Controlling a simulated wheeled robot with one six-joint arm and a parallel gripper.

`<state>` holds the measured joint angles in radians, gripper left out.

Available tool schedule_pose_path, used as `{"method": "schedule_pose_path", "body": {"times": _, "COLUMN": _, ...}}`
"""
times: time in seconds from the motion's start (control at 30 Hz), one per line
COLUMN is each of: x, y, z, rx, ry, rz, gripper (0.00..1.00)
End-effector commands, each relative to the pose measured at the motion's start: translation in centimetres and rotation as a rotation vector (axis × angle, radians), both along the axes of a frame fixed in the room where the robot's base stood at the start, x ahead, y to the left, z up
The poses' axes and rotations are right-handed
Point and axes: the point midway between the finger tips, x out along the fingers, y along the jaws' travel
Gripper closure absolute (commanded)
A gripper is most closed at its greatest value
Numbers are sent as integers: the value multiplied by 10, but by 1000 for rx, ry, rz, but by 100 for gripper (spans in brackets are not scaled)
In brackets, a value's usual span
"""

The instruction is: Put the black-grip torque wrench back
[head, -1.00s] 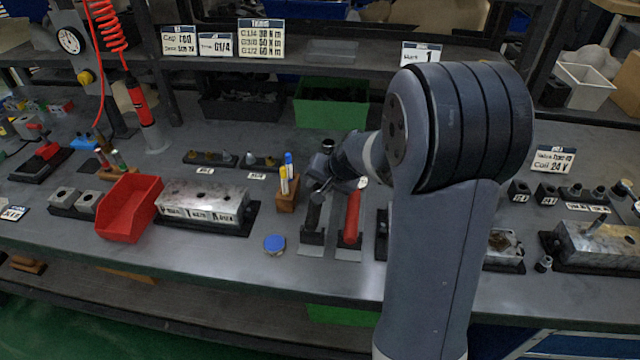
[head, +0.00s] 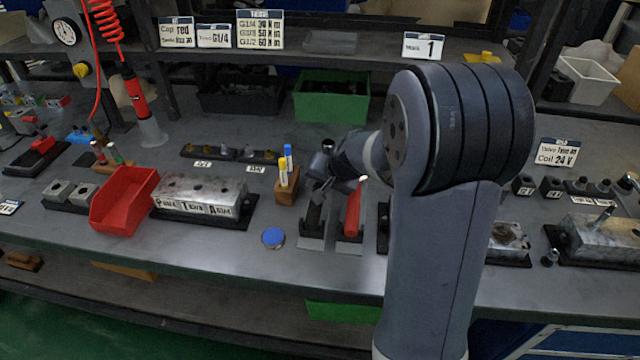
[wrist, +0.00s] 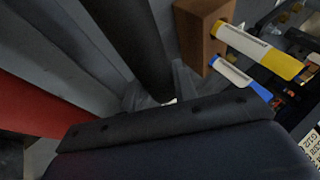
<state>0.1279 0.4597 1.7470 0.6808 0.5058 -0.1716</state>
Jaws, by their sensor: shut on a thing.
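The black-grip torque wrench (head: 312,217) stands at a holder on the bench, left of the red-grip wrench (head: 352,212). My gripper (head: 322,184) is at its upper end and shut on it. In the wrist view the black grip (wrist: 130,40) runs down to the fingers (wrist: 165,98), and part of the red grip (wrist: 35,107) shows at left. The gripper hides the wrench's top, and I cannot tell from these views whether the wrench is fully seated in its holder.
A wooden block (head: 286,190) with markers stands close to the left of my gripper. A blue round cap (head: 273,237) lies in front. A metal manifold block (head: 200,197) and a red bin (head: 124,202) are farther left. A green bin (head: 332,98) stands behind.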

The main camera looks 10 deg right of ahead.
Motion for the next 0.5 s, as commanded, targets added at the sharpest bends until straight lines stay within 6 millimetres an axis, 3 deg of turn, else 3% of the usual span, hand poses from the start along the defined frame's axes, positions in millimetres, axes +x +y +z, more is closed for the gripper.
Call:
{"method": "schedule_pose_path", "body": {"times": 0.47, "x": 1, "y": 0, "z": -4, "rx": 0, "ry": -3, "rz": -1, "gripper": 100}}
{"method": "schedule_pose_path", "body": {"times": 0.5, "x": 1, "y": 0, "z": -4, "rx": 0, "ry": -3, "rz": -1, "gripper": 71}}
